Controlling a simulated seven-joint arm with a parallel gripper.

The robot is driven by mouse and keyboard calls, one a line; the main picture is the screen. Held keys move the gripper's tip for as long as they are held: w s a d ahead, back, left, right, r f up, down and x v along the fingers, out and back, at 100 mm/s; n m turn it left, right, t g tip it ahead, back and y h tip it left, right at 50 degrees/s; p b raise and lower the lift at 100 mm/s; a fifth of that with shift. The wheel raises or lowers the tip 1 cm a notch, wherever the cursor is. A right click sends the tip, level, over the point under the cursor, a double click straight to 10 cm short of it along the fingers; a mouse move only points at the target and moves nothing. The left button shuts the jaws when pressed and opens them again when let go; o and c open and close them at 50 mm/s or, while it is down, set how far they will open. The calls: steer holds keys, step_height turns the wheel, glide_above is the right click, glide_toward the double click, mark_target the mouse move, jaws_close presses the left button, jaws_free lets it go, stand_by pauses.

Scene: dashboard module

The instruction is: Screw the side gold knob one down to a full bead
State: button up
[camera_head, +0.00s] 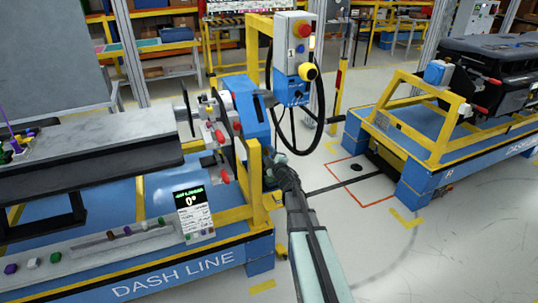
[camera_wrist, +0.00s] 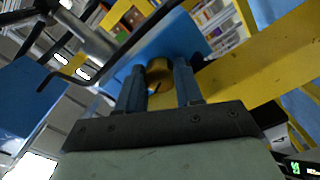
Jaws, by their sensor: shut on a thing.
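In the wrist view, the gold knob (camera_wrist: 158,72) sits between the two blue fingertips of my gripper (camera_wrist: 160,78), close to a blue panel and a yellow frame bar. My gripper is shut on it. In the head view, my gripper (camera_head: 271,163) reaches the right end of the dash line station, beside the yellow post. The knob itself is hidden there, and I cannot see any bead. A small display (camera_head: 193,210) on the station's front shows 0° with a green line of text above.
A second blue-and-yellow station (camera_head: 440,140) stands at the right. Open floor lies between the stations.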

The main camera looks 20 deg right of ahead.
steer(key=shift+m, duration=0.5)
steer(key=o, duration=0.8)
steer(key=shift+c, duration=0.2)
steer(key=s, duration=1.4)
steer(key=shift+w, duration=0.1)
